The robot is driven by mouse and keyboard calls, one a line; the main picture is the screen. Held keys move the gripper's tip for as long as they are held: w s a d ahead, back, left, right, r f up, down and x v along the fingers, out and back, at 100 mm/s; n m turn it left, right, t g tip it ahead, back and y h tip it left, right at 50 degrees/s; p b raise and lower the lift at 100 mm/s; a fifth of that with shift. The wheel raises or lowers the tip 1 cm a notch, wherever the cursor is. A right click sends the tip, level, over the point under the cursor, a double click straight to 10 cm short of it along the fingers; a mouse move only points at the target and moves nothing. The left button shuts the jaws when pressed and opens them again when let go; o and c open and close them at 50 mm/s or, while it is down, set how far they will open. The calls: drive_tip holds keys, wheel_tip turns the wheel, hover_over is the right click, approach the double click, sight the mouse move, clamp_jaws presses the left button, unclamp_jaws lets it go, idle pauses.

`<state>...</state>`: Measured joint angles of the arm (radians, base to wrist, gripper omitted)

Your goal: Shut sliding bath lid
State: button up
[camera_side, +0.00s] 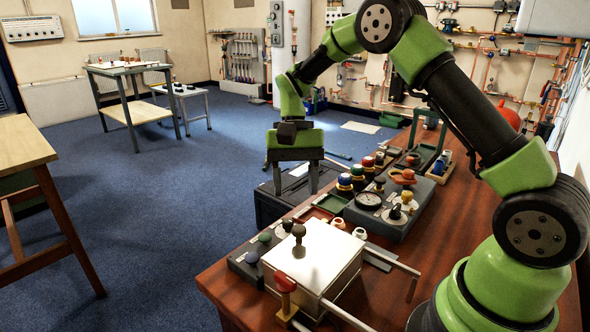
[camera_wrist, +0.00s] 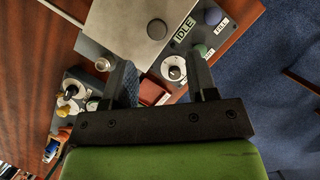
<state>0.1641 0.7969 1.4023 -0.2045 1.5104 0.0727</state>
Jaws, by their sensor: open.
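The bath lid (camera_side: 318,255) is a pale, flat metal plate with a dark upright knob (camera_side: 298,241) on top. It lies on a box at the near end of the wooden bench. Two metal rails (camera_side: 392,262) reach out to the right from it. In the wrist view the lid (camera_wrist: 118,32) and its knob (camera_wrist: 157,29) show at the top. How far the lid covers the bath opening cannot be told. My gripper (camera_side: 296,188) is open and empty, fingers down, above and behind the lid, apart from it. Its fingers also show in the wrist view (camera_wrist: 160,65).
A red-topped post (camera_side: 286,284) stands at the lid's near corner. A panel with coloured buttons (camera_side: 251,257) runs along the lid's left side. Behind stands a grey unit with a gauge (camera_side: 368,200) and several knobs and jars. Open floor (camera_side: 170,220) lies left of the bench.

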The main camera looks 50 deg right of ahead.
drive_tip(key=v, duration=0.3)
drive_tip(key=s+a+r+n+t+h, duration=0.1)
drive_tip(key=s+a+r+n+t, duration=0.3)
drive_tip(key=s+r, duration=0.6)
drive_tip(key=s+a+r+n+t, duration=0.1)
drive_tip(key=s+r+t, duration=0.1)
drive_tip(key=s+t, duration=0.4)
drive_tip(key=s, duration=0.3)
drive_tip(key=shift+s+r, duration=0.15)
drive_tip(key=shift+s, duration=0.1)
drive_tip(key=shift+a, duration=0.1)
idle(1.0)
